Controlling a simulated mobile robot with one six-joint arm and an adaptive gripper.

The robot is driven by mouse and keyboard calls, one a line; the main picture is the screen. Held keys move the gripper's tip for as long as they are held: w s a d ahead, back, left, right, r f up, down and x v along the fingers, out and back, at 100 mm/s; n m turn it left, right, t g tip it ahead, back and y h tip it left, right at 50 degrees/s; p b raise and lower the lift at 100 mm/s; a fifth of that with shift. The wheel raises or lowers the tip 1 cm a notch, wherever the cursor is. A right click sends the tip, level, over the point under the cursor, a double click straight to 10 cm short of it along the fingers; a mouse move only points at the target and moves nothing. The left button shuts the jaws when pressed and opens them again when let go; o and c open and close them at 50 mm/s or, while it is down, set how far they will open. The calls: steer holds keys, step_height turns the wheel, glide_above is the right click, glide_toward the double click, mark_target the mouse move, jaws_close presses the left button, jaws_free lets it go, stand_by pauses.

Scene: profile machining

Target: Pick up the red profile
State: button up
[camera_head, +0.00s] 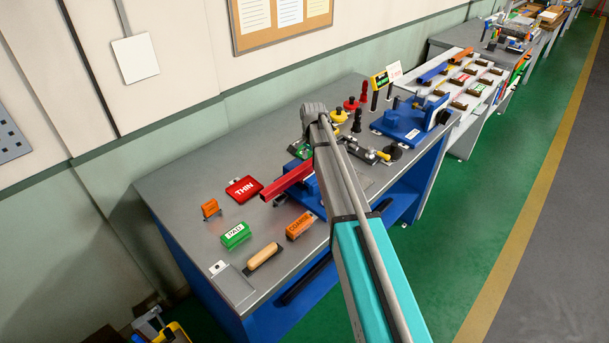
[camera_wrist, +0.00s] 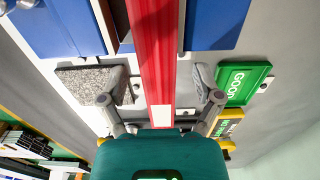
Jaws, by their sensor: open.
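The red profile (camera_head: 288,180) is a long square bar lying across a blue fixture (camera_head: 309,192) on the grey workbench. Its right part is hidden behind my arm in the head view. In the wrist view the red profile (camera_wrist: 157,50) runs from the top edge down the middle of the picture, between blue blocks. My gripper (camera_wrist: 160,98) is open, one finger to each side of the bar's near end. No contact with the bar shows, and the height gap cannot be told. The head view hides my gripper behind the arm.
A red THIN tray (camera_head: 244,189), a green block (camera_head: 236,235), orange blocks and a wooden-handled tool (camera_head: 262,257) lie on the left of the workbench (camera_head: 180,185). A green GOOD tray (camera_wrist: 245,83) is right of my gripper. Another blue fixture (camera_head: 405,122) stands further right.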

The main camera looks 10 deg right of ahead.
steer(key=shift+f, duration=0.5)
steer(key=shift+c, duration=0.3)
jaws_close()
